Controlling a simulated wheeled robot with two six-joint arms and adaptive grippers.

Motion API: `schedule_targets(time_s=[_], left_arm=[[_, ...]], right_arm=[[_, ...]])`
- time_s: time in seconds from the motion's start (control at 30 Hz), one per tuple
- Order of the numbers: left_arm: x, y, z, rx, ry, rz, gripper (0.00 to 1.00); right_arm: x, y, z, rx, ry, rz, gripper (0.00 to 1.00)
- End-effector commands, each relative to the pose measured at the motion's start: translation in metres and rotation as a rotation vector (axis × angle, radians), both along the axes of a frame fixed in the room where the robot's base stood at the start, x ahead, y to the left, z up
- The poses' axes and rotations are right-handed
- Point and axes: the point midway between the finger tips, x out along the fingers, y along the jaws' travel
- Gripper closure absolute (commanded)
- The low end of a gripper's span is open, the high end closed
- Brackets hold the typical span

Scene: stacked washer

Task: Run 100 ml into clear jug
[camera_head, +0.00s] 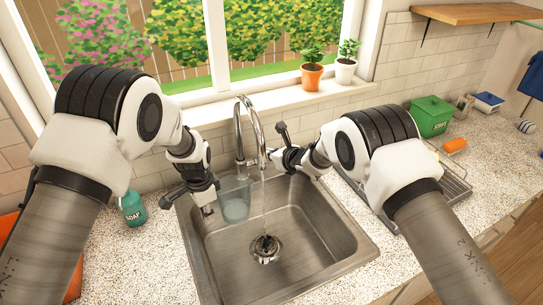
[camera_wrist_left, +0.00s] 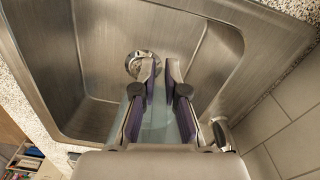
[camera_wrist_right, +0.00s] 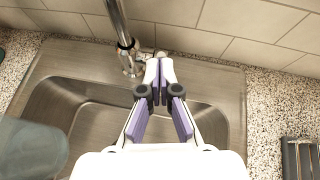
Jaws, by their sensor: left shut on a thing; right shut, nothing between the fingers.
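The clear jug (camera_head: 236,205) is a bluish see-through vessel inside the sink at its back left. My left gripper (camera_wrist_left: 160,78) is shut on it; the jug (camera_wrist_left: 160,128) shows between its fingers. The chrome faucet (camera_head: 241,125) arches over the sink. A thin stream of water (camera_head: 264,205) falls from its spout to the drain (camera_head: 265,248), to the right of the jug. My right gripper (camera_wrist_right: 155,78) is shut and empty, close to the faucet's base (camera_wrist_right: 130,60). Whether it touches the faucet lever, I cannot tell. The jug's water level is unclear.
The steel sink (camera_head: 325,225) is otherwise empty. A teal soap bottle (camera_head: 132,208) stands left of it. A dish rack (camera_head: 452,180), an orange sponge (camera_head: 455,145) and a green box (camera_head: 431,116) are on the right. Potted plants (camera_head: 312,75) stand on the sill.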

Motion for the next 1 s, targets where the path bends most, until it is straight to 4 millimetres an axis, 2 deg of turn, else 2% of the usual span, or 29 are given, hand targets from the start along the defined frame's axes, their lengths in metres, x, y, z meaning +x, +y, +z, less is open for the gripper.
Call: schedule_targets(time_s=[0.37, 1.0], left_arm=[[0.000, 0.000, 0.000, 0.000, -0.001, 0.000, 1.00], [0.000, 0.000, 0.000, 0.000, -0.001, 0.000, 1.00]], right_arm=[[0.010, 0.002, 0.009, -0.027, 0.045, -0.006, 1.00], [0.051, 0.020, 0.029, -0.028, 0.048, -0.006, 1.00]])
